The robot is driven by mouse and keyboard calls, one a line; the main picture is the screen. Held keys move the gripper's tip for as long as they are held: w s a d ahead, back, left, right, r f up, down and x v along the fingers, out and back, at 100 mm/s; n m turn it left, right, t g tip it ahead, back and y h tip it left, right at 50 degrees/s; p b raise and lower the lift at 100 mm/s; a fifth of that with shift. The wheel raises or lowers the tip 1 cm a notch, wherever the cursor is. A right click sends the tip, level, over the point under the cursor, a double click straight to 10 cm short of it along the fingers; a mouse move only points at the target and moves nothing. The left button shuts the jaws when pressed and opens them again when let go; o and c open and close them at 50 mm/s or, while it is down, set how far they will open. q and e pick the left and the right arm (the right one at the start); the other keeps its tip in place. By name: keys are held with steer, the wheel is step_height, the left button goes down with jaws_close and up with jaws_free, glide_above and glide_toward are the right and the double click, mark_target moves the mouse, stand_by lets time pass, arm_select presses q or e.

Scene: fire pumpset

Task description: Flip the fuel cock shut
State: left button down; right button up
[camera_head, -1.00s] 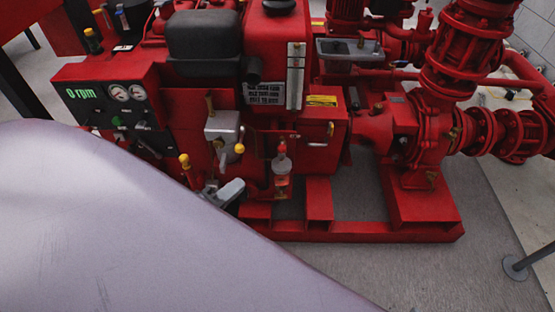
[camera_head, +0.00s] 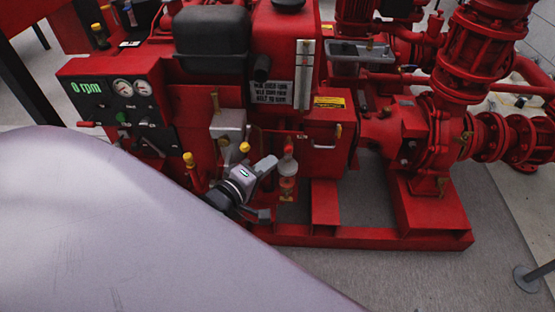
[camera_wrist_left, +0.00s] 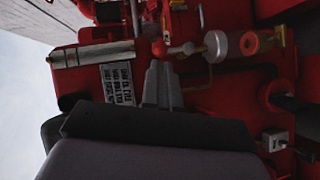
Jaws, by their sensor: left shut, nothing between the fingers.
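The glass fuel bowl (camera_head: 287,185) hangs upright on the front of the red engine, with a small red fitting (camera_head: 288,150) at its top. I cannot tell which small part there is the cock's lever. In the left wrist view the bowl (camera_wrist_left: 222,45) lies sideways, and a red knob (camera_wrist_left: 158,48) shows at its left end. My left gripper (camera_head: 272,163) is shut and empty, just left of the bowl's top. In the left wrist view its closed fingertips (camera_wrist_left: 157,66) reach near the red knob; contact cannot be told. My right gripper is not in view.
A yellow-knobbed lever (camera_head: 244,147) and another yellow knob (camera_head: 189,159) stand left of my gripper. The panel (camera_head: 110,100) reads 0 rpm. A red base frame (camera_head: 370,236) runs below.

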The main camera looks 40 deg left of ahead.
mark_target(285, 151)
arm_select(q)
steer(key=w, duration=0.2)
steer(key=w+b, duration=0.1)
steer(key=w, duration=0.1)
steer(key=shift+d+f, duration=0.1)
steer(key=shift+f, duration=0.25)
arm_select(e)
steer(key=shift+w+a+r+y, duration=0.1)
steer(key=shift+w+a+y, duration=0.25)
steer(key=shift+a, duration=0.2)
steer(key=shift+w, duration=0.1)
